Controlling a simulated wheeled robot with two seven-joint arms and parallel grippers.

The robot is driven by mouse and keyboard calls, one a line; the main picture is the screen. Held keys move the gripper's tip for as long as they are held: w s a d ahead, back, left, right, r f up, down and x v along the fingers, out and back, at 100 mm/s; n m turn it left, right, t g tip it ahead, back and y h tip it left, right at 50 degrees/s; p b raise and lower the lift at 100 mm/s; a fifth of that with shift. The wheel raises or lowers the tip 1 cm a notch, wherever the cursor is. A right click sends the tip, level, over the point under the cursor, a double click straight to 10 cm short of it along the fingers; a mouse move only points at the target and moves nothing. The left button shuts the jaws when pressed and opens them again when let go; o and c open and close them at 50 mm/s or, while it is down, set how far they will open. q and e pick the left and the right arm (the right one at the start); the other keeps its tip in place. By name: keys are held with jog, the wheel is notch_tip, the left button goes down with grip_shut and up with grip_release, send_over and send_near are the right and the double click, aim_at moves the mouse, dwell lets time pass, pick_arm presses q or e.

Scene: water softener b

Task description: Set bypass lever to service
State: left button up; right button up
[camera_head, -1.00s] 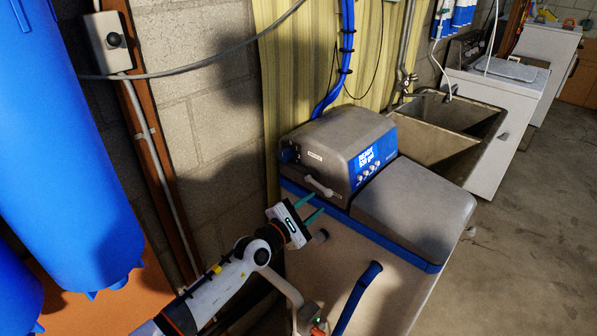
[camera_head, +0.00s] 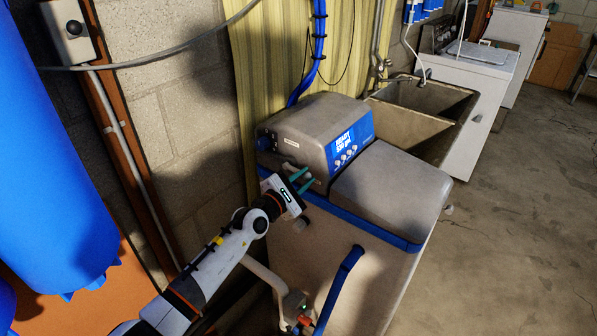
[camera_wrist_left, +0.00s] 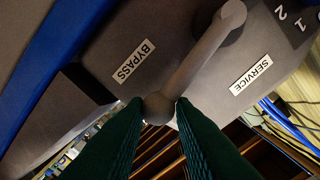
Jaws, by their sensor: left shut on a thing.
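The grey bypass lever (camera_wrist_left: 195,65) on the softener's control head (camera_head: 310,125) fills the middle of the left wrist view. Its pivot is at the top and its round knob (camera_wrist_left: 158,107) at the lower end. It lies between the BYPASS label (camera_wrist_left: 134,61) on the left and the SERVICE label (camera_wrist_left: 251,74) on the right. My left gripper (camera_head: 303,180) has its green fingers on either side of the knob, shut on it. In the head view the fingers partly hide the lever. My right gripper is not in view.
The softener's grey lid (camera_head: 390,190) is to the right of the control head. A blue pipe (camera_head: 338,290) rises in front of the cabinet. A utility sink (camera_head: 415,125) stands behind, blue tanks (camera_head: 50,170) on the left. Open floor (camera_head: 510,220) lies to the right.

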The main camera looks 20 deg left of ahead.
pick_arm(q)
jog(key=shift+a+r, duration=0.15)
jog(key=shift+r, duration=0.4)
jog(key=shift+c, duration=0.2)
jog(key=shift+w+a+r, duration=0.1)
jog(key=shift+r, duration=0.05)
jog(key=shift+w+a+r+p, duration=0.1)
jog(key=shift+a+r+p, duration=0.15)
jog(key=shift+r+p, duration=0.2)
jog(key=shift+w+a+r+p, duration=0.1)
jog(key=shift+a+r+p, duration=0.1)
jog(key=shift+r+p, duration=0.25)
jog(key=shift+w+a+r, duration=0.25)
jog(key=shift+a+r, duration=0.55)
jog(key=shift+r, duration=0.1)
jog(key=shift+a, duration=0.1)
